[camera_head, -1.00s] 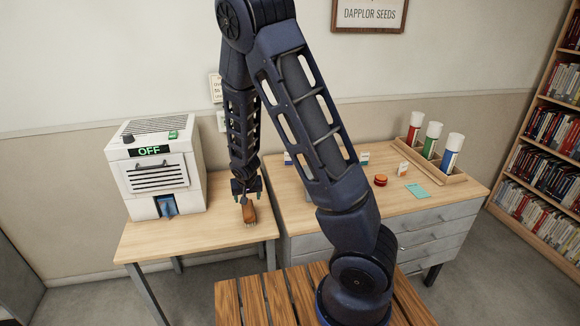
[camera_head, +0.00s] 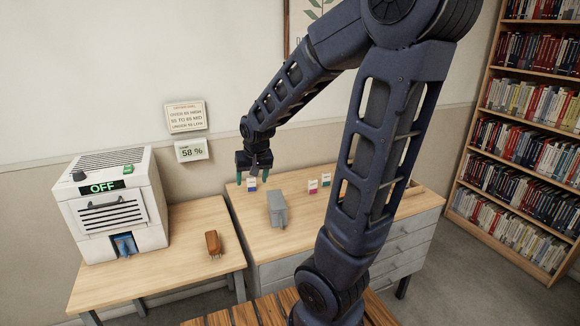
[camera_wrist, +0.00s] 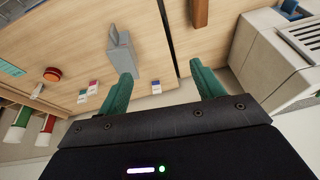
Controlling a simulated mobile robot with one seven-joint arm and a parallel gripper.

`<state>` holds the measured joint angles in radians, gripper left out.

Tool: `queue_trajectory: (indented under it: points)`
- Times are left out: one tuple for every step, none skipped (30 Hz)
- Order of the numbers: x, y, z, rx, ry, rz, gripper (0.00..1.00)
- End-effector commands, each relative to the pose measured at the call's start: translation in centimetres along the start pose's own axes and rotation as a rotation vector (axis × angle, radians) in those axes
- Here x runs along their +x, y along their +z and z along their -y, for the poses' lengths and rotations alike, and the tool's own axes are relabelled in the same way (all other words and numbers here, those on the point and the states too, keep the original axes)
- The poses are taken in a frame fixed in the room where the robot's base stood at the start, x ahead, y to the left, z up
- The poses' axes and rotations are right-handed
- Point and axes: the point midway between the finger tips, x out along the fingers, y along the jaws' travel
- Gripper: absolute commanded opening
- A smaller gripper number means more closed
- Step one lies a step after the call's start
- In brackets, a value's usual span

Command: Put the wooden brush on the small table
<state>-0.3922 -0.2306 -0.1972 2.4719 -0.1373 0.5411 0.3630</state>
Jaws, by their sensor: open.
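The wooden brush (camera_head: 213,243) rests on the small table (camera_head: 185,279), right of the white machine, in the head view. It is an orange-brown block with bristles on its lower side. It also shows at the top edge of the wrist view (camera_wrist: 201,12), partly cut off. My gripper (camera_head: 254,177) is open and empty, with its green fingers apart. It is above the back left part of the neighbouring desk, away from the brush. In the wrist view both fingertips (camera_wrist: 160,82) show with nothing between them.
A white machine reading OFF (camera_head: 110,205) stands on the small table. A gap separates table and desk. A bookcase (camera_head: 530,150) stands at right.

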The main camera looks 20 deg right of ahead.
Motion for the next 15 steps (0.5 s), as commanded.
queue_trajectory:
  points:
    - [-1.5, 0.4, -0.8, 0.004, -0.002, -0.009, 0.67]
    - [-2.3, 0.7, -1.2, 0.001, -0.002, -0.010, 0.67]
    - [-3.3, 1.1, -1.8, 0.000, -0.003, -0.013, 0.67]
    - [-4.0, 1.4, -2.1, -0.003, -0.003, -0.014, 0.67]
    - [-4.8, 1.8, -2.5, -0.004, -0.002, -0.016, 0.67]
    - [-5.8, 2.3, -3.0, -0.008, -0.001, -0.019, 0.67]
    - [-6.5, 2.8, -3.3, -0.011, 0.000, -0.020, 0.67]
    - [-7.2, 3.2, -3.6, -0.014, 0.000, -0.022, 0.67]
    - [-8.1, 3.8, -4.0, -0.017, 0.002, -0.024, 0.67]
    - [-8.8, 4.3, -4.4, -0.020, 0.003, -0.026, 0.67]
    - [-9.5, 4.8, -4.6, -0.024, 0.005, -0.029, 0.67]
    - [-10.3, 5.4, -5.0, -0.028, 0.008, -0.031, 0.67]
    - [-11.0, 5.9, -5.2, -0.032, 0.010, -0.033, 0.67]
    - [-11.6, 6.5, -5.4, -0.035, 0.012, -0.035, 0.67]
    - [-12.4, 7.2, -5.7, -0.040, 0.015, -0.038, 0.67]
